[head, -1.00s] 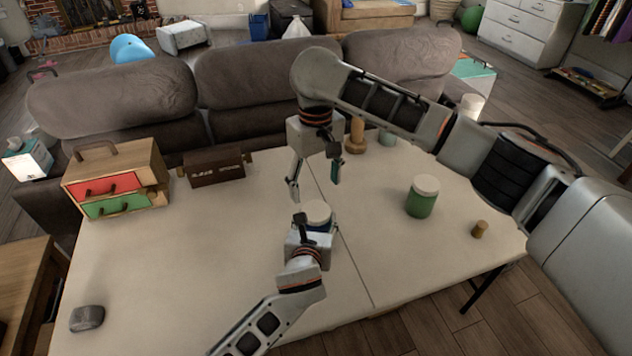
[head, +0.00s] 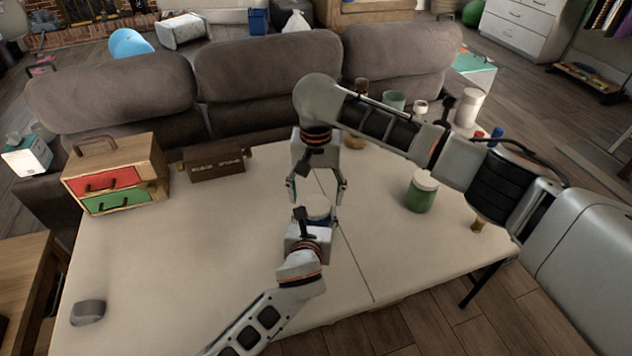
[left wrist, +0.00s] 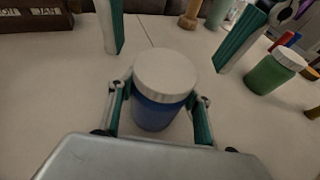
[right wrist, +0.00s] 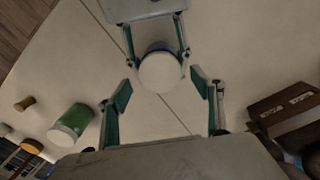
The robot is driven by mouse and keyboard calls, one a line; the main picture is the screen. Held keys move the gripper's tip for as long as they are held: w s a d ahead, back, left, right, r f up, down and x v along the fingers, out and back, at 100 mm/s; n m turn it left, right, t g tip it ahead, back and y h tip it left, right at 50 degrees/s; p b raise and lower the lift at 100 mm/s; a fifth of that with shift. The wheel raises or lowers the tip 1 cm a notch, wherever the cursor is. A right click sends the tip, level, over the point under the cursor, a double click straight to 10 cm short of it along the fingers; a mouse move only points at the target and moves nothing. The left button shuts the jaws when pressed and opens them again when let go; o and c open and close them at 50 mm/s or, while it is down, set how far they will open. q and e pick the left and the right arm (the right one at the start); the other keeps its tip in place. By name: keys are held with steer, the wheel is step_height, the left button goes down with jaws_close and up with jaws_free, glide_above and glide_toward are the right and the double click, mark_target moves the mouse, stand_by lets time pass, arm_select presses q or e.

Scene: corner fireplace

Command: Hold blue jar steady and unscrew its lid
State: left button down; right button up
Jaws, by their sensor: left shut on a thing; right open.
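The blue jar (left wrist: 155,112) stands upright on the table with its white lid (left wrist: 165,74) on top. My left gripper (left wrist: 160,108) is shut on the jar body from the near side, one finger on each side; it also shows in the head view (head: 308,228). My right gripper (head: 317,200) is open and points down above the jar. In the right wrist view, its fingers (right wrist: 163,97) are spread apart, with the lid (right wrist: 161,72) beyond their tips and apart from them. In the head view the jar is mostly hidden by my left gripper.
A drawer box (head: 117,176) and a dark calendar box (head: 214,164) stand at the back left. A grey object (head: 88,312) lies front left. The left-middle table is clear.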

mark_target(316, 207)
steer(key=shift+f, duration=1.25)
